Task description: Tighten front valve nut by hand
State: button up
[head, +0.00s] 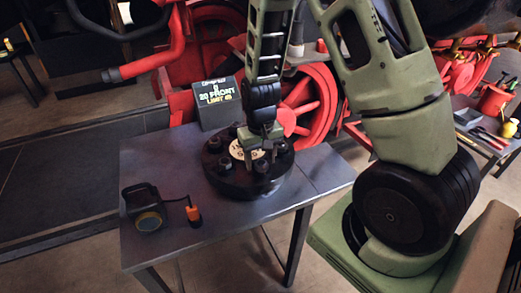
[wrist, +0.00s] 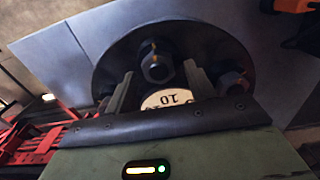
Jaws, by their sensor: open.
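A round black valve flange (head: 225,183) lies on the grey metal table, with several dark hex nuts on studs around its rim. A nut at the front of the rim (head: 261,166) shows just below my gripper. My gripper (head: 259,158) points down over the flange, its fingers apart. In the wrist view the fingers (wrist: 158,75) stand either side of a hex nut on its stud (wrist: 156,66), with visible gaps. I cannot tell how far down the fingers reach around it.
A grey display box (head: 218,104) with lit text including "FRONT" stands behind the flange. A black device (head: 143,207) and an orange-handled tool (head: 194,213) lie on the table (head: 150,165) at left. A red spoked wheel (head: 312,103) is behind. The table's front left is partly clear.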

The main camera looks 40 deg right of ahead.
aim_at(261, 161)
notch_tip(261, 161, up, 17)
jog(key=shift+r+b, duration=0.2)
jog(key=shift+b, duration=0.2)
dwell(0.5)
